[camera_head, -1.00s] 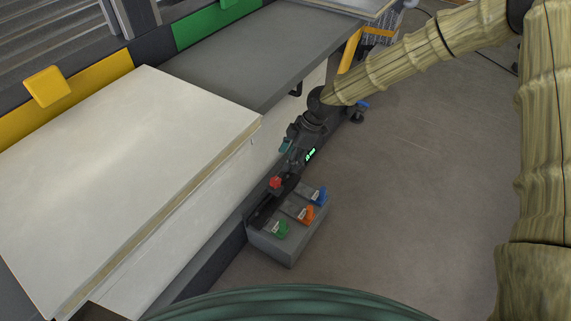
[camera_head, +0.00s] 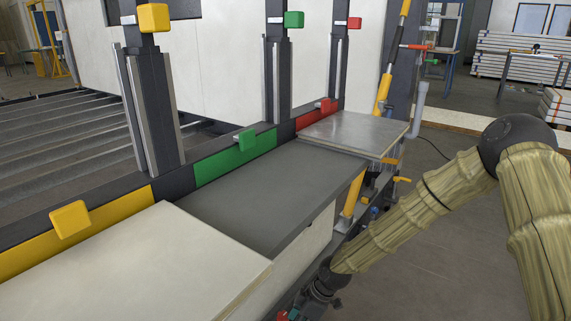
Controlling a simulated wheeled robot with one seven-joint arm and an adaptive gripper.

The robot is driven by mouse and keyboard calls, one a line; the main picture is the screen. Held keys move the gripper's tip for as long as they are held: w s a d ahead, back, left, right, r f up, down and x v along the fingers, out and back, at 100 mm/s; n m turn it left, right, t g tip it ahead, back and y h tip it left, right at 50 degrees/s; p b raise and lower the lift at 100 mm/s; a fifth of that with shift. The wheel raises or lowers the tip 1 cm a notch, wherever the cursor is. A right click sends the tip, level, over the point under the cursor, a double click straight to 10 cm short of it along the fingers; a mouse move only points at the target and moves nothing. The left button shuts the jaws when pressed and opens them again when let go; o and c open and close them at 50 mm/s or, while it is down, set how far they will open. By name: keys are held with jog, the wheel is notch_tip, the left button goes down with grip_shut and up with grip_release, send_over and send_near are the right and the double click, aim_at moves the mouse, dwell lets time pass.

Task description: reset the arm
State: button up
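My arm (camera_head: 410,222), in a ribbed tan sleeve, comes in from the right edge and bends down toward the bottom middle. Its dark wrist (camera_head: 322,287) is at the bottom edge, beside the front of the workbench. My gripper's fingers are below the picture, so I cannot see whether they hold anything.
A pale panel (camera_head: 140,270), a grey surface (camera_head: 275,190) and a metallic plate (camera_head: 350,133) line the bench at left and middle. Yellow (camera_head: 70,219), green (camera_head: 247,139) and red (camera_head: 325,104) blocks mark its back rail. Open floor (camera_head: 455,250) shows at right.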

jog(key=s+d+f+m, duration=0.2)
jog(key=s+f+m, duration=0.15)
jog(key=s, duration=0.35)
jog(key=s+d+f+m+h, duration=0.1)
jog(key=s+d+f+m, duration=0.15)
jog(key=s+f, duration=0.35)
jog(key=s+d+f+m, duration=0.2)
jog(key=s+f+m, duration=0.15)
jog(key=s, duration=0.45)
jog(key=s+d+m+t+h, duration=0.1)
jog(key=s+d+m+h, duration=0.3)
jog(key=s+d+m, duration=0.55)
jog(key=s+d+r+n+p, duration=0.1)
jog(key=r+p, duration=1.7)
jog(key=s+d+r+n+p, duration=0.1)
jog(key=d+r+p, duration=0.1)
jog(key=r+p, duration=1.6)
jog(key=shift+r+n, duration=0.2)
jog(key=shift+n, duration=0.2)
jog(key=shift+d, duration=0.1)
jog(key=shift+c, duration=0.3)
